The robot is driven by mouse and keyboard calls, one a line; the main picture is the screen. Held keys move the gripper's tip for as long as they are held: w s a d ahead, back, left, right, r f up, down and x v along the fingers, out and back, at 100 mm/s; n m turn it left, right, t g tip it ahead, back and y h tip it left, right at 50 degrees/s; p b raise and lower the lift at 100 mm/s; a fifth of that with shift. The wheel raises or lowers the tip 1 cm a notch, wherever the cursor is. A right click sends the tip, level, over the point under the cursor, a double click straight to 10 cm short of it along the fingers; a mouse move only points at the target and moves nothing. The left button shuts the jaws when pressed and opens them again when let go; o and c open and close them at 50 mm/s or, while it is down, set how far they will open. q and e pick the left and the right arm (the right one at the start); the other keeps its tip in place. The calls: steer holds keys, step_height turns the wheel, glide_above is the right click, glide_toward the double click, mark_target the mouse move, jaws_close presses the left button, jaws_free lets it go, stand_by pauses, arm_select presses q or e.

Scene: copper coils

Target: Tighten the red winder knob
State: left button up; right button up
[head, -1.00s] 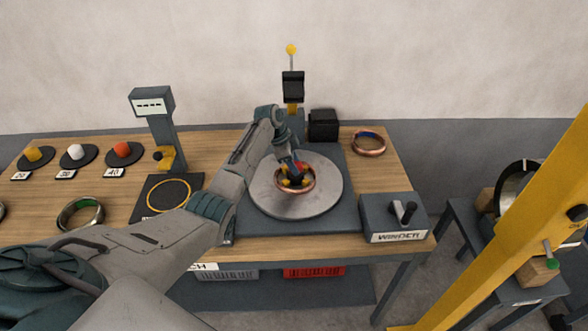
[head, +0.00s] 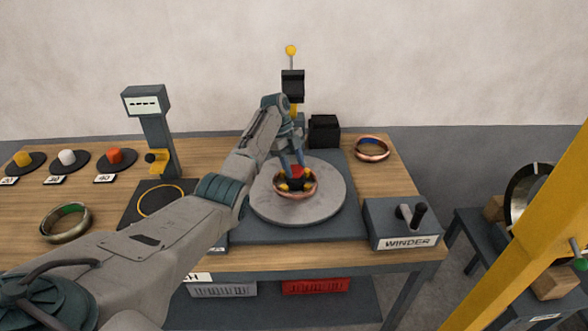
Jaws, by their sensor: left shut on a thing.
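The red winder knob (head: 296,170) stands at the centre of the round grey winder plate (head: 328,200). A copper coil (head: 297,193) lies on the plate around the dark and yellow hub below the knob. My left gripper (head: 294,168) reaches down from the upper left and is shut on the red knob. Its fingers hide part of the knob. The winder's control box (head: 402,224), with a black lever, is at the plate's right. My right gripper is not in view.
A display post (head: 150,115) stands left of the arm, near a yellow ring on a dark pad. Another coil (head: 372,148) lies at the back right and a green-lined coil (head: 66,222) at the left. A yellow post (head: 528,230) crosses the right side.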

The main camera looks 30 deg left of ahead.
arm_select(q)
steer(key=shift+w+r, duration=0.1)
stand_by(0.4)
steer(key=o, duration=1)
steer(key=shift+a+r+b, duration=0.2)
steer(key=shift+r+b, duration=0.1)
steer(key=shift+r, duration=0.1)
steer(key=v, duration=1)
steer(key=shift+b, duration=0.3)
